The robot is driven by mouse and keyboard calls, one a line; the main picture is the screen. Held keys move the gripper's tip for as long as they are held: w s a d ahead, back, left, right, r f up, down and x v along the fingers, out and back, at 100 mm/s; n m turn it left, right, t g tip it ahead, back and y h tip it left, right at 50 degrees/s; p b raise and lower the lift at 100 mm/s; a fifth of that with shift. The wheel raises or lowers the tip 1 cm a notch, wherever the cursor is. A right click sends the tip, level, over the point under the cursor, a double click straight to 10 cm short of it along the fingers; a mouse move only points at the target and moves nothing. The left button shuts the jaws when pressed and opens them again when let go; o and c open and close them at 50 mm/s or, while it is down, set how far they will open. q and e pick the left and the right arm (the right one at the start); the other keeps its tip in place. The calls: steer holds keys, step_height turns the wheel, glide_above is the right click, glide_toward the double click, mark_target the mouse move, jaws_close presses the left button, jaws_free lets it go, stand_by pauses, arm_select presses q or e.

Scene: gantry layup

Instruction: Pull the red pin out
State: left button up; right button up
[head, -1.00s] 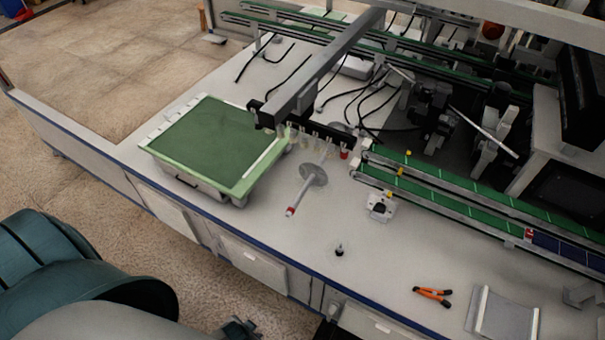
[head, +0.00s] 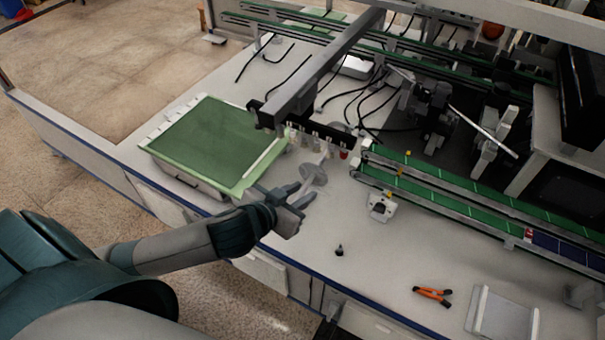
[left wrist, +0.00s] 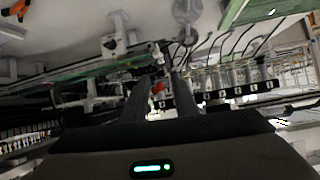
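A small red piece (head: 343,154), likely the red pin, sits at the right end of the row of fittings under the black gantry bar (head: 325,137). In the left wrist view a red piece (left wrist: 157,88) shows between my fingers, farther off. My left gripper (head: 301,192) is open and empty, over the bench in front of the bar and apart from it. It also shows in the left wrist view (left wrist: 164,74), fingers spread. My right gripper is not in view.
A green-topped tray (head: 205,145) lies left of my gripper. Green conveyor rails (head: 440,195) run to the right. A small white device (head: 381,206), a small black part (head: 339,250) and orange pliers (head: 432,295) lie on the bench. The front bench is mostly clear.

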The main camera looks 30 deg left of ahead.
mark_target(342, 154)
arm_select(q)
step_height(342, 154, up, 6)
steer(key=t+h, duration=0.1)
steer(key=shift+w+d+r, duration=0.15)
steer(key=shift+w+r, duration=0.1)
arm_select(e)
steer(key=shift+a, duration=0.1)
arm_select(q)
steer(key=shift+w, duration=0.15)
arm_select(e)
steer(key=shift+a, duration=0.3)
